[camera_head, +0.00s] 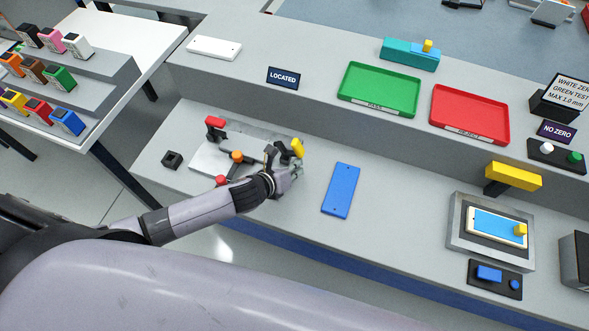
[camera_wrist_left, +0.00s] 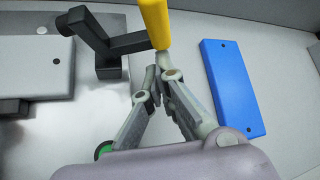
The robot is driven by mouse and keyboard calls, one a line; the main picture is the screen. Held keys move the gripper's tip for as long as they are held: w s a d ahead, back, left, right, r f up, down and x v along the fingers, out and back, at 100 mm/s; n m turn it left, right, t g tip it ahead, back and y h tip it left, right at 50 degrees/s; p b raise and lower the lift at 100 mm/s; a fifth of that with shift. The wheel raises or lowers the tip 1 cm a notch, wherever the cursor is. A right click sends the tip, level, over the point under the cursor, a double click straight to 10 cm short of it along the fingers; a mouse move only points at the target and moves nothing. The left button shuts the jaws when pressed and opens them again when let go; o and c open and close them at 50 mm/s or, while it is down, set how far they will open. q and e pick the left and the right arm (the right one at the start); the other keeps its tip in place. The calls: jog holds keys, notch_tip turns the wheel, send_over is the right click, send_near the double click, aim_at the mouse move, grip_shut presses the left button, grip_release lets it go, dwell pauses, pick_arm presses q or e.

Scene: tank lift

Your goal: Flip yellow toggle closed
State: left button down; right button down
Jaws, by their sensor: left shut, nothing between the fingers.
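The yellow toggle (camera_head: 297,147) stands at the right side of a grey and white fixture (camera_head: 212,158) on the bench. In the left wrist view its yellow handle (camera_wrist_left: 155,22) comes down from the top edge, and its lower end is right at my fingertips. My left gripper (camera_head: 297,168) is shut with nothing between its fingers; in the left wrist view the fingertips (camera_wrist_left: 164,62) meet just below the yellow handle. I cannot tell whether they touch it. A black bracket (camera_wrist_left: 110,45) lies left of the handle. My right gripper is not in view.
A blue plate (camera_head: 341,190) lies right of the fixture. Red (camera_head: 216,122) and orange (camera_head: 237,156) knobs stand on the fixture. A small black block (camera_head: 172,160) lies left. Green (camera_head: 379,88) and red (camera_head: 469,112) trays are on the upper shelf.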

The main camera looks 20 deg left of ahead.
aim_at(295, 152)
pick_arm(q)
jog(key=shift+a+r+n+h, duration=0.2)
jog(key=shift+r+n+h, duration=0.1)
jog(key=shift+n+h, duration=0.3)
jog(key=shift+a+r+n+h+b, duration=0.2)
jog(key=shift+n+h+b, duration=0.2)
jog(key=shift+h+b, duration=0.3)
jog(key=n+h+b, duration=0.1)
jog(key=b, duration=0.1)
jog(key=a+r+n+t+h+b, duration=0.1)
jog(key=b, duration=0.1)
jog(key=shift+a+n+t+h, duration=0.1)
jog(key=shift+n+t+h, duration=0.2)
jog(key=shift+h, duration=0.1)
jog(key=shift+a+r+n+t+h+b, duration=0.3)
jog(key=shift+a+r+n+h+b, duration=0.25)
jog(key=shift+b, duration=0.4)
jog(key=shift+a+r, duration=0.15)
jog(key=shift+a, duration=0.2)
jog(key=shift+r, duration=0.1)
notch_tip(295, 152, up, 10)
jog(key=shift+n, duration=0.25)
